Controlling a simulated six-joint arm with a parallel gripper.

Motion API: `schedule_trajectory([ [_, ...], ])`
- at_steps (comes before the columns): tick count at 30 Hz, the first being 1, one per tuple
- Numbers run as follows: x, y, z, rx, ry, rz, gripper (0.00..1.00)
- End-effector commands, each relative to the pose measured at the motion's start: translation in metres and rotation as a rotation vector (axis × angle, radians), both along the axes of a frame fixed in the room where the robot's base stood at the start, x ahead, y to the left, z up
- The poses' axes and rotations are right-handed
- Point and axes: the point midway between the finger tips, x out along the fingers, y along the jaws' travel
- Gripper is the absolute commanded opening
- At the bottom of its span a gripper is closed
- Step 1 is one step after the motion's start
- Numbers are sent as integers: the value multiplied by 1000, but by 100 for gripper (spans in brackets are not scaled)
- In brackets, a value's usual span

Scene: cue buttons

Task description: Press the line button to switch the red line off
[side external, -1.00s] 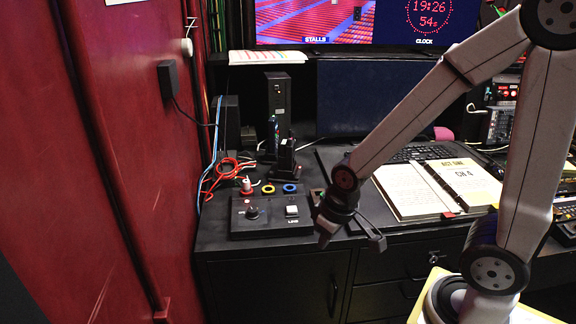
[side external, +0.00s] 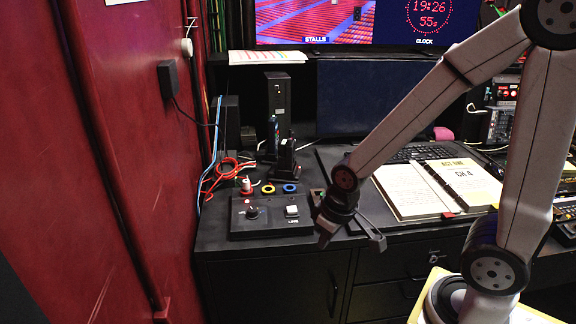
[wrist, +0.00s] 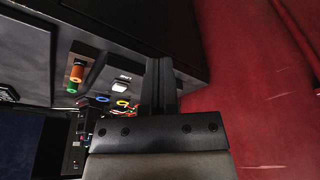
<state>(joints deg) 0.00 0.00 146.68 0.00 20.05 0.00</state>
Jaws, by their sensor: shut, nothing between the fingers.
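The white line button (side external: 292,211) sits on the right part of a low black box (side external: 271,221) at the desk's front left, with a label below it. In the wrist view a white button (wrist: 120,86) shows left of the fingers. My gripper (side external: 324,240) hangs right of the box, apart from it, near the desk's front edge. In the wrist view its fingers (wrist: 160,85) are together and empty. I cannot make out a lit red line in these frames.
A knob (side external: 252,212) stands on the box left of the button. Behind it lie a yellow ring (side external: 268,189), a blue ring (side external: 290,188) and red cable (side external: 222,172). An open binder (side external: 437,187) lies to the right. A red wall (side external: 120,150) bounds the left.

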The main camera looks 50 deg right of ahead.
Motion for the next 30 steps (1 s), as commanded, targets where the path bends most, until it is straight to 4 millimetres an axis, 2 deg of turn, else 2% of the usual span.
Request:
schedule_trajectory([
  [11, 1, -1, 0, -2, -3, 1, 0],
  [17, 12, -8, 2, -29, -35, 25, 0],
  [23, 38, -28, 7, -94, -114, 91, 0],
  [30, 82, -58, 18, -200, -244, 219, 0],
])
